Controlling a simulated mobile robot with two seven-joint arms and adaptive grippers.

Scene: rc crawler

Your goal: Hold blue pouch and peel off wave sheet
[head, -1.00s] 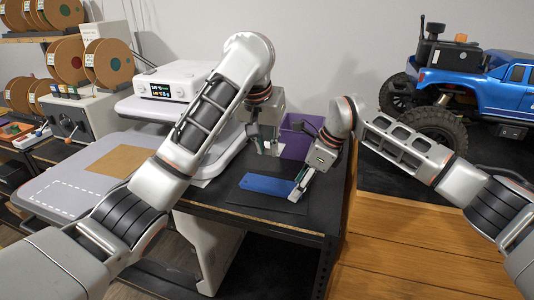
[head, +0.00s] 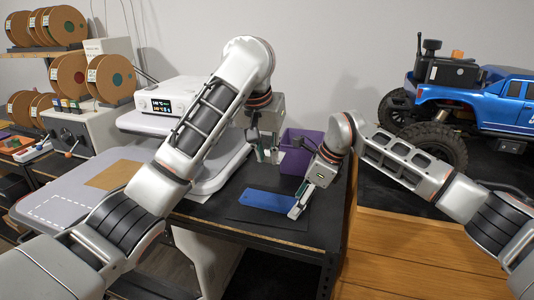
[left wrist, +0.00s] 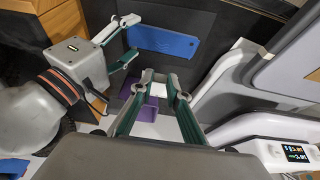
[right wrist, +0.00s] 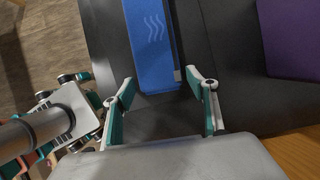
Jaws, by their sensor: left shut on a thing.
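The blue pouch (head: 268,200) lies flat on a dark mat on the black bench; its pale wave mark shows on the pouch in the right wrist view (right wrist: 155,45). My right gripper (head: 297,213) is at the pouch's near end. Its fingers are spread about as wide as the pouch, one on each side, in the right wrist view (right wrist: 162,80). My left gripper (head: 268,158) is behind the pouch, beside the purple bin (head: 300,155). Its fingers (left wrist: 160,82) are close together on something pale and small, perhaps the wave sheet; I cannot tell its shape.
A white heat press (head: 165,100) stands left of the pouch, with its grey plate (head: 60,195) and a brown sheet (head: 115,174) on it. A blue crawler truck (head: 490,105) stands at right, above the wooden surface (head: 400,240). Spools fill the far left shelf.

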